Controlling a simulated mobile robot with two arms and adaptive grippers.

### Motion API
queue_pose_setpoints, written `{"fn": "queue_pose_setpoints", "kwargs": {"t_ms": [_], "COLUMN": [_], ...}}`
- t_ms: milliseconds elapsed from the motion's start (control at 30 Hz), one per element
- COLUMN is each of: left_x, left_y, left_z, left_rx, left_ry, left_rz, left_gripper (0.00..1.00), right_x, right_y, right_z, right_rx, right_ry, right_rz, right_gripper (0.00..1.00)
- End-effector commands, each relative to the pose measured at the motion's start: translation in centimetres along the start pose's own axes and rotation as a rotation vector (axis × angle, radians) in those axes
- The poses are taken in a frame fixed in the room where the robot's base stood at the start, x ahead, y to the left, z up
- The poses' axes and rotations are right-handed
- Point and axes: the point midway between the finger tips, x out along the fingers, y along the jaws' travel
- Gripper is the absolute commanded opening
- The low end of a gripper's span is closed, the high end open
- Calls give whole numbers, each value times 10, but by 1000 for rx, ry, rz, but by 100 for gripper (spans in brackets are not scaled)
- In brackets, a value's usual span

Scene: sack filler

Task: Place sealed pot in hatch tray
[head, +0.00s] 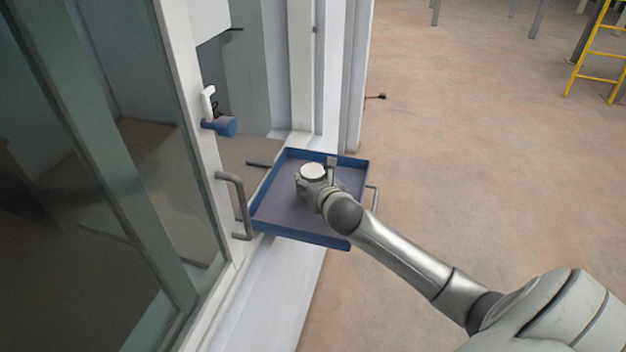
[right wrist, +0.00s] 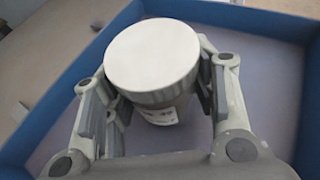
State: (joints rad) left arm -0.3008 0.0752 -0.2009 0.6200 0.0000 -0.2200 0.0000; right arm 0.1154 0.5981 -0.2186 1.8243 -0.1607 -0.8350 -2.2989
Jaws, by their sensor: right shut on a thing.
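The sealed pot (right wrist: 152,60) has a flat white lid and a grey body with a pale label. In the right wrist view it stands upright between the two fingers of my right gripper (right wrist: 158,90), which is shut on it. In the head view the pot's white lid (head: 313,171) shows over the hatch tray, with my right gripper (head: 316,185) at it. The hatch tray (head: 301,236) is shallow, with blue walls and a greyish floor. I cannot tell whether the pot touches the tray floor. My left gripper is not in view.
The tray juts out from a white-framed hatch opening and has a handle (head: 374,197) on its right side. Glass panels fill the left. Open floor and a yellow ladder (head: 598,55) are at right.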

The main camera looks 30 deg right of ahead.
Motion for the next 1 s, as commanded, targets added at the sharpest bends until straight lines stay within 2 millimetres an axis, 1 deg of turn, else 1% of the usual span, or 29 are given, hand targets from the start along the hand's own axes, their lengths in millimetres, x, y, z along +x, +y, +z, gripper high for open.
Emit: {"fn": "queue_pose_setpoints", "kwargs": {"t_ms": [400,433,567,867,1000], "left_x": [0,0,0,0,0], "left_y": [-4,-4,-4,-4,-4], "left_z": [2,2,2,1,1], "left_rx": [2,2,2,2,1], "left_ry": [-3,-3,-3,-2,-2], "left_rz": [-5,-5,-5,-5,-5], "left_gripper": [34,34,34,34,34], "right_x": [2,2,2,2,-2], "right_y": [0,0,0,0,0], "right_z": [-5,-5,-5,-5,-3], "right_rx": [0,0,0,0,-2], "right_ry": [0,0,0,0,0], "right_rz": [0,0,0,0,1], "right_gripper": [28,56,73,74,74]}}
